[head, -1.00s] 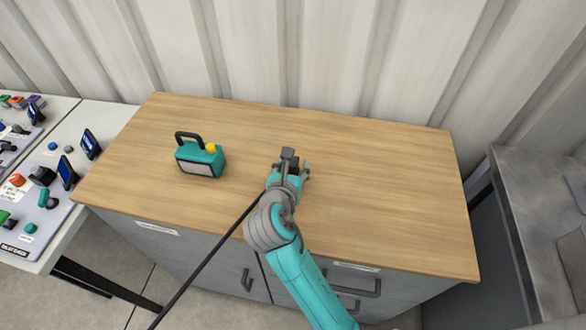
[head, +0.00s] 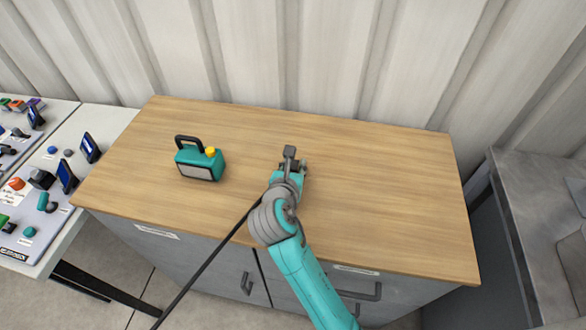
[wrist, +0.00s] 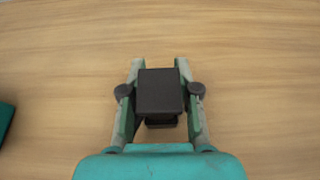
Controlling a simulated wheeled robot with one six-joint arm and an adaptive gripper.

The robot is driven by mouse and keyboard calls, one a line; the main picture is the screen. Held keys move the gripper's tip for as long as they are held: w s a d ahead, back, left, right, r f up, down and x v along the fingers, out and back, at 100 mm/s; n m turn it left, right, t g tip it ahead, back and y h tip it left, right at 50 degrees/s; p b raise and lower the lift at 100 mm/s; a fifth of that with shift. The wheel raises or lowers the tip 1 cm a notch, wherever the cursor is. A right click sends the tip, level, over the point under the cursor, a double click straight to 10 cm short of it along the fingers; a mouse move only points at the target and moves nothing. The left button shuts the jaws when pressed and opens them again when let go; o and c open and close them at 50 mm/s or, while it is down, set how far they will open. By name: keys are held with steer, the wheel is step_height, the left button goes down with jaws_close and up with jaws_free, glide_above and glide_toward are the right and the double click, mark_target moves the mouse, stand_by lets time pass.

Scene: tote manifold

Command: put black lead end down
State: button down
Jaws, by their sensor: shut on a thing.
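My gripper (wrist: 160,100) is shut on the black lead end (wrist: 160,92), a dark block between the two fingers in the wrist view. In the head view my gripper (head: 291,165) is over the middle of the wooden cabinet top (head: 375,190), and the lead end is mostly hidden by it. The black lead (head: 207,262) runs from beside my arm over the cabinet's front edge, down and to the left. I cannot tell whether the lead end touches the wood.
A teal box with a black handle and yellow knob (head: 201,160) stands to the left of my gripper. A white table with switches and small screens (head: 62,175) is at far left. A grey metal unit (head: 535,220) is at right. The cabinet top right of my gripper is clear.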

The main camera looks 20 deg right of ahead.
step_height(320, 180, up, 10)
stand_by(0.5)
